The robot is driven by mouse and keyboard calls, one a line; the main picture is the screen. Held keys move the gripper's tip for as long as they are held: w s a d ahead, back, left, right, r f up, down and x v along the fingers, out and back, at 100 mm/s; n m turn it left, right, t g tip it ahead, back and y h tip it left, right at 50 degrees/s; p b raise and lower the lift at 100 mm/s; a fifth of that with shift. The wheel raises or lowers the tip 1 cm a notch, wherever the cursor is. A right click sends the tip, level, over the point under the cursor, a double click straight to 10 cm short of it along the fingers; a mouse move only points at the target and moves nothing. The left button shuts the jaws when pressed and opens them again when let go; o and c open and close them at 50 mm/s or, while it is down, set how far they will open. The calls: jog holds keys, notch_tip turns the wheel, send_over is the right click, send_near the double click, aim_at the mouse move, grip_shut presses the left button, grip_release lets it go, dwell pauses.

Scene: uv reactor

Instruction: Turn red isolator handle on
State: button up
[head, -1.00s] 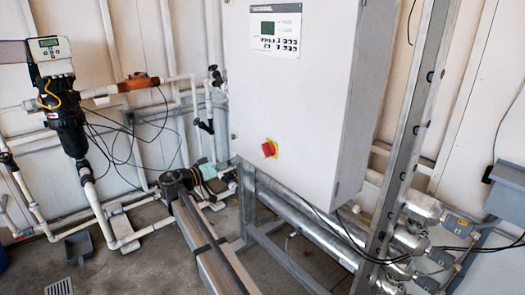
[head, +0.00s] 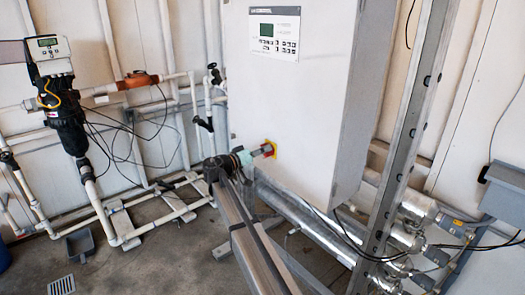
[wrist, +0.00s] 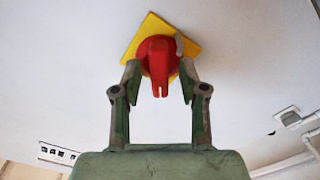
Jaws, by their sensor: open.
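The red isolator handle (wrist: 158,62) sits on a yellow square plate (wrist: 137,40) on the white cabinet front. In the wrist view my gripper (wrist: 160,75) is open, with one finger on each side of the handle's lower part. I cannot tell whether the fingers touch it. In the head view my gripper (head: 262,152) reaches the cabinet at the handle. The handle is mostly hidden there, with a little red (head: 270,149) and the yellow plate (head: 275,150) showing.
The white cabinet (head: 300,120) has a control panel with a screen (head: 275,33) high on its front. Steel reactor tubes (head: 300,215) run below it. A metal upright (head: 410,130) stands to the right. White pipes and a black valve unit (head: 68,125) are on the left.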

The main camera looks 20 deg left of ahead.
jog(key=shift+c, duration=0.4)
grip_shut()
jog(key=shift+f+m+b, duration=0.25)
jog(key=shift+m+b, duration=0.05)
jog(key=shift+b, duration=0.9)
jog(key=shift+f+m+b, duration=0.1)
jog(key=shift+m+b, duration=0.2)
jog(key=shift+b, duration=0.4)
jog(key=m+b, duration=0.2)
jog(key=b, duration=0.4)
jog(key=shift+d, duration=0.1)
jog(key=m+b, duration=0.2)
jog(key=b, duration=0.3)
jog(key=shift+m, duration=0.4)
jog(key=shift+d+r+m+b, duration=0.1)
jog(key=shift+r+m+b, duration=0.2)
jog(key=shift+m+b, duration=0.65)
jog(key=shift+r+n, duration=0.1)
jog(key=shift+n, duration=0.15)
